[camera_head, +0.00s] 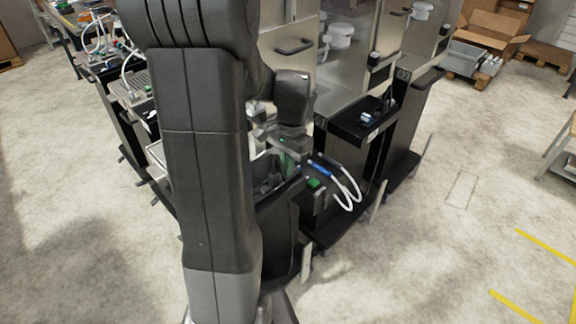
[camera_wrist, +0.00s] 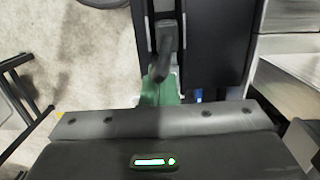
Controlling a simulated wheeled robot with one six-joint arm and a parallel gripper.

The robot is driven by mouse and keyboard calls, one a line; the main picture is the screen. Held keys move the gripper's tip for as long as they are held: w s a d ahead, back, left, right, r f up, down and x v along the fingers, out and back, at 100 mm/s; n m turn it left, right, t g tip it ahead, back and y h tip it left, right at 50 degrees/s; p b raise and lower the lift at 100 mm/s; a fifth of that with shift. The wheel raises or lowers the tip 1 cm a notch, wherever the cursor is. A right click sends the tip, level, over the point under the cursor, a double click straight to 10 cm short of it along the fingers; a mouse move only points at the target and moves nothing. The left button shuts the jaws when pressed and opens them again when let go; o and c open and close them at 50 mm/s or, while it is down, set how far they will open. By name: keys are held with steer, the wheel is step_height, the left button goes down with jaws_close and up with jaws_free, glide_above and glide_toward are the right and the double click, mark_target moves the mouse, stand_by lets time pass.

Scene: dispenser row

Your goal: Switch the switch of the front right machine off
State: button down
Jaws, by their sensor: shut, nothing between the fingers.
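My gripper (camera_head: 288,152) is low in the middle of the head view, partly behind my own arm, at the front machine (camera_head: 318,205). It is shut and empty. In the wrist view my gripper (camera_wrist: 160,92) shows as a green part beyond its grey bar. A dark lever-like piece (camera_wrist: 163,52) lies just beyond the green part, between pale edges; I cannot tell whether it is the switch or whether they touch. The front machine has a black body, a green tab (camera_head: 314,183) and blue-ended white cables (camera_head: 345,185). The switch's position cannot be made out.
A second machine with a black shelf (camera_head: 362,122) stands behind to the right. More machines with cables (camera_head: 105,45) stand at the far left. A cardboard box (camera_head: 494,28) and a grey crate (camera_head: 466,60) are at the back right.

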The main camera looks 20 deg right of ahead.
steer(key=shift+w+d, duration=0.1)
steer(key=shift+d, duration=0.1)
steer(key=shift+w+d+r+p, duration=0.2)
steer(key=shift+d+p, duration=0.25)
steer(key=shift+d, duration=0.15)
step_height(320, 180, up, 14)
steer(key=a+p, duration=0.2)
steer(key=shift+s+p, duration=0.3)
steer(key=shift+s, duration=0.1)
steer(key=shift+f, duration=0.15)
